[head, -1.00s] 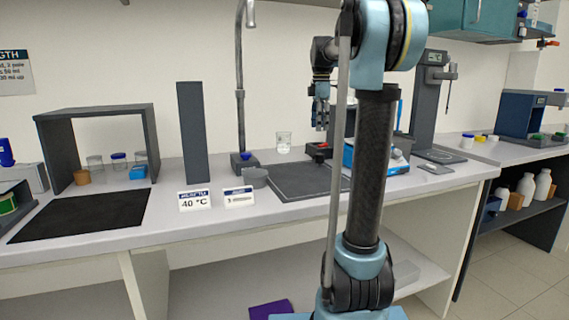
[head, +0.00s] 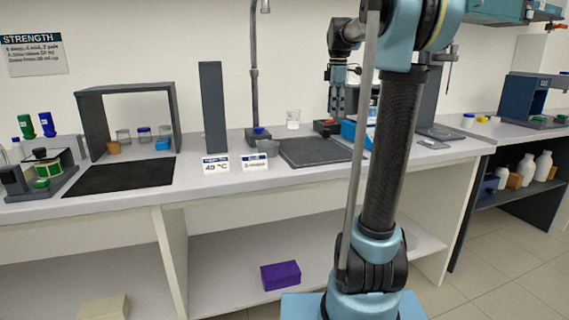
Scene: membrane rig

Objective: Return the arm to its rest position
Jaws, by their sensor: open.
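My gripper (head: 336,112) hangs fingers down from my raised, folded arm in the head view, a little right of the middle. Its two fingers are apart and nothing shows between them. It appears above the back part of the bench (head: 240,180), near a dark device with a red part (head: 326,127). My own upper arm and a grey rod cover part of the bench to the right of the gripper.
A tall grey panel (head: 213,108), a dark open frame (head: 128,90) and a black mat (head: 122,177) are to the left. A purple box (head: 281,275) sits on the lower shelf.

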